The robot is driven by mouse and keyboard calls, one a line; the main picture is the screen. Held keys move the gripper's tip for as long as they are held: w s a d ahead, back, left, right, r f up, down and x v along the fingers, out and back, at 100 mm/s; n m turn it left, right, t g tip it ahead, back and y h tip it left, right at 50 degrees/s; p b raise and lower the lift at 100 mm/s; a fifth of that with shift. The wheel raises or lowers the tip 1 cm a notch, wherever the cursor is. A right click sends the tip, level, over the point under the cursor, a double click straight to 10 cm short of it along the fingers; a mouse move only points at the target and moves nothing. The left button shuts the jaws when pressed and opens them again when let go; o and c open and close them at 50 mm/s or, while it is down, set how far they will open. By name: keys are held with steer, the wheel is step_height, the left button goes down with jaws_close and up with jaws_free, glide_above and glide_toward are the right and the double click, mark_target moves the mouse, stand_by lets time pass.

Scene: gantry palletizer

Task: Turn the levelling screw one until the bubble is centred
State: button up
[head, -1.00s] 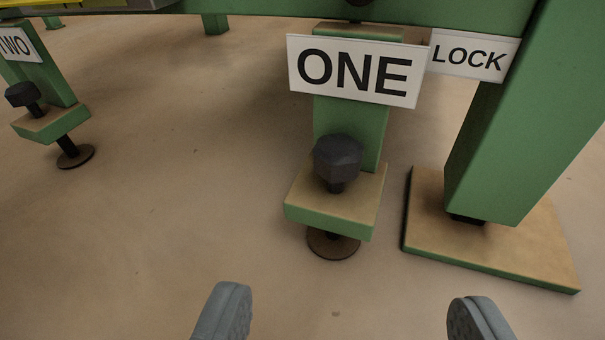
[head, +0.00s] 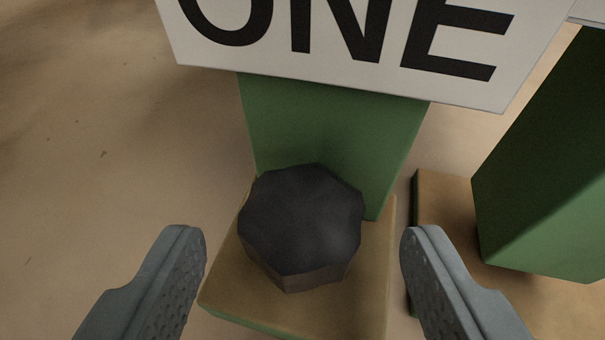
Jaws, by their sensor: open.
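The levelling screw one (head: 302,222) shows a dark faceted head in the lower middle of the head view. It stands on a tan-topped green bracket (head: 362,300) under the white sign ONE (head: 345,45). My gripper (head: 303,245) is open, with one finger to the left of the screw head and one to the right. There is a visible gap on both sides, and neither finger touches it in the picture. The screw's shaft and foot are hidden under the head and bracket. The bubble is not in view.
A green post (head: 545,170) on a tan base plate (head: 445,215) stands close to the right of my right finger. The green upright (head: 330,135) and sign are just behind the screw. The brown floor (head: 90,190) to the left is clear.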

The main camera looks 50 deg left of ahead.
steer(key=shift+x, duration=1.1)
steer(key=c, duration=1)
steer(key=shift+o, duration=0.2)
steer(key=shift+s+a+m+h, duration=0.1)
steer(key=shift+m+h, duration=0.2)
steer(key=shift+m, duration=0.1)
steer(key=m+t+h, duration=0.3)
steer(key=m+h, duration=0.1)
steer(key=shift+s+a, duration=0.2)
steer(key=shift+a, duration=0.1)
steer(key=shift+a+m+t+h, duration=0.15)
steer(key=shift+m+t+h, duration=0.75)
steer(key=shift+m+h, duration=1.2)
